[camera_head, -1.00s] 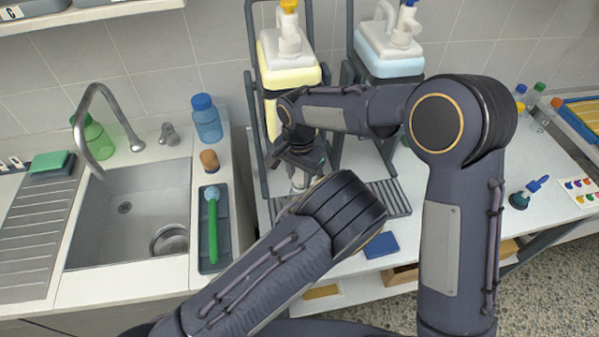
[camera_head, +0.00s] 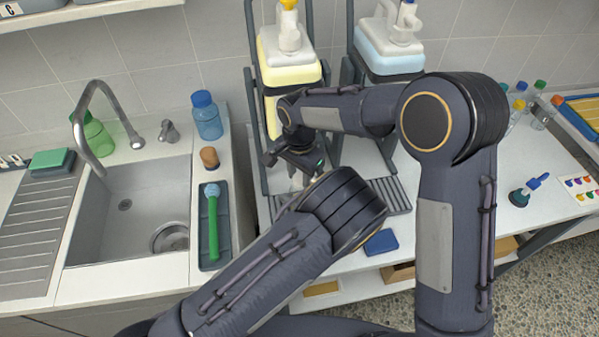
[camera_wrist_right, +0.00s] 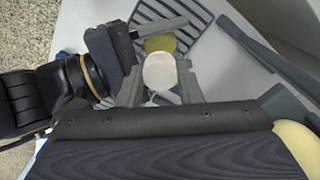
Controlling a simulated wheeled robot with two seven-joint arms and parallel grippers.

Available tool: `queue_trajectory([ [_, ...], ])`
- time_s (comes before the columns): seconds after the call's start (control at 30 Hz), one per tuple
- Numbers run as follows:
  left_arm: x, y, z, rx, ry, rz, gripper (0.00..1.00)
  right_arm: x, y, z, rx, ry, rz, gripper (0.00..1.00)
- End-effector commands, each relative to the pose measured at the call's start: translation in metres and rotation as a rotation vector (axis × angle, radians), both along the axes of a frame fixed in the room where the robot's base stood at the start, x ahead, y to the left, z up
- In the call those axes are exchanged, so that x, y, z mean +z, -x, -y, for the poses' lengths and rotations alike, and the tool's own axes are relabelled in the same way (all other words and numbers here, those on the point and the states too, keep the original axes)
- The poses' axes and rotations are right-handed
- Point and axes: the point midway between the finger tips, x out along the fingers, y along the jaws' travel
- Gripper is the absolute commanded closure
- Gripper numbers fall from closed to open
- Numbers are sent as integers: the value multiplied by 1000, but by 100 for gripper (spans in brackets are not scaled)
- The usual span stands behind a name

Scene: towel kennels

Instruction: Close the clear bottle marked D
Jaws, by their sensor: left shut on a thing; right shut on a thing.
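My right gripper (camera_head: 295,156) points down over the tray of the yellow dispenser. In the right wrist view its fingers (camera_wrist_right: 160,78) are shut on a round white cap (camera_wrist_right: 159,69). My left gripper (camera_wrist_right: 140,42) comes in from the side beside it, shut on what seems to be the bottle under the cap. In the head view my left forearm hides most of this gripper. A pale part of the bottle (camera_head: 298,180) shows below my right gripper. Its letter D is not readable, and I cannot tell how tightly the cap sits.
Dispensers with yellow (camera_head: 290,75) and light blue liquid (camera_head: 390,62) stand behind. A blue sponge (camera_head: 381,242) lies near the bench's front edge. The sink (camera_head: 135,215) is at left.

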Motion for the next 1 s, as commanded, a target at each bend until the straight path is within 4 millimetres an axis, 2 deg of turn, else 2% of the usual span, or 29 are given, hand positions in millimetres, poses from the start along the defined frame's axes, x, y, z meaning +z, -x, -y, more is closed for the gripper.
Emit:
queue_trajectory([
  [0.2, 0, 0, 0, 0, 0, 0, 100, 0, 0, -2, -497, 1, 3, 88],
  [0.3, 0, 0, 0, 0, 0, 0, 100, 0, -1, -1, -660, 0, 3, 88],
  [0.43, 0, 0, 0, 0, 0, 0, 100, 0, -1, -1, -741, -1, 3, 88],
  [0.67, 0, 0, 0, 0, 0, 0, 100, 0, -1, -1, -741, -2, 2, 88],
  [0.7, 0, 0, 0, 0, 0, 0, 100, 0, -1, -1, -740, -2, 2, 64],
  [0.8, 0, 0, 0, 0, 0, 0, 100, 0, -1, -1, -740, -2, 2, 51],
  [0.87, 0, 0, 0, 0, 0, 0, 100, 0, -1, -1, -739, -2, 2, 46],
  [1.0, 0, 0, 0, 0, 0, 0, 100, 0, -1, -1, -739, -2, 2, 46],
])
